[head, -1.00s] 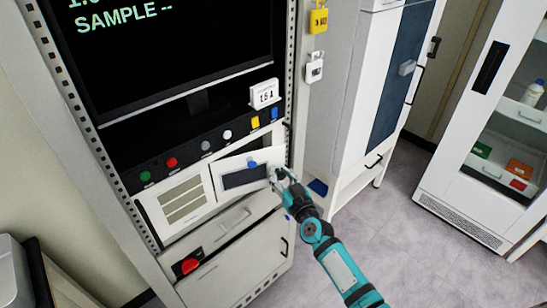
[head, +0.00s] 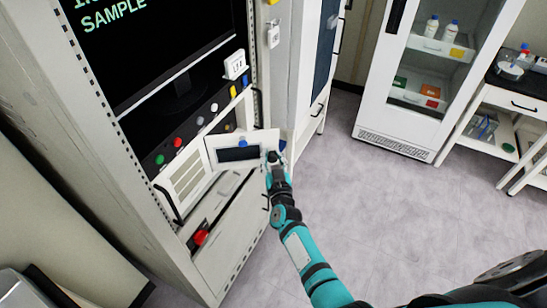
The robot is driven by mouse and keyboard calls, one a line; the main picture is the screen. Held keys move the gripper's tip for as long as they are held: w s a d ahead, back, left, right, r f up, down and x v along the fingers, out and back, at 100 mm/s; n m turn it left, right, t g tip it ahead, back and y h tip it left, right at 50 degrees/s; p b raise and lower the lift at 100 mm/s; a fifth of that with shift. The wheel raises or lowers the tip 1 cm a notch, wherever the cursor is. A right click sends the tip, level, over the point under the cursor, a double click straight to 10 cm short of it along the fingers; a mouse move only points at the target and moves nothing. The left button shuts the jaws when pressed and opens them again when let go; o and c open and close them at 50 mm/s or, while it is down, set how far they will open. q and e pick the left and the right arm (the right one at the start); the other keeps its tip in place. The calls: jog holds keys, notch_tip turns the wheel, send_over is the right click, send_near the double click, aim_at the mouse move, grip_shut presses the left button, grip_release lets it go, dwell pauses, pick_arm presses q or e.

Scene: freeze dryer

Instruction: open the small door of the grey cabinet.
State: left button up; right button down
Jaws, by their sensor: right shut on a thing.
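The grey cabinet (head: 92,150) stands at the left, with a screen and a row of buttons on its front. Its small door (head: 265,139) is a light panel with a dark window and a blue knob (head: 243,143). The door stands partly open, swung out from its left side, and its right edge sticks out past the cabinet front. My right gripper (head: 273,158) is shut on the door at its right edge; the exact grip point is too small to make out. My left gripper is not in view.
A vented panel (head: 187,184) is left of the door, and a drawer and red knob (head: 200,237) are below. A padlock (head: 273,37) hangs on the cabinet's right side. A glass-fronted white cabinet (head: 398,137) stands at the back. The grey floor (head: 365,210) to the right is clear.

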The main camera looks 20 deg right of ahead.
jog(key=shift+r, duration=0.15)
jog(key=c, duration=1)
grip_release()
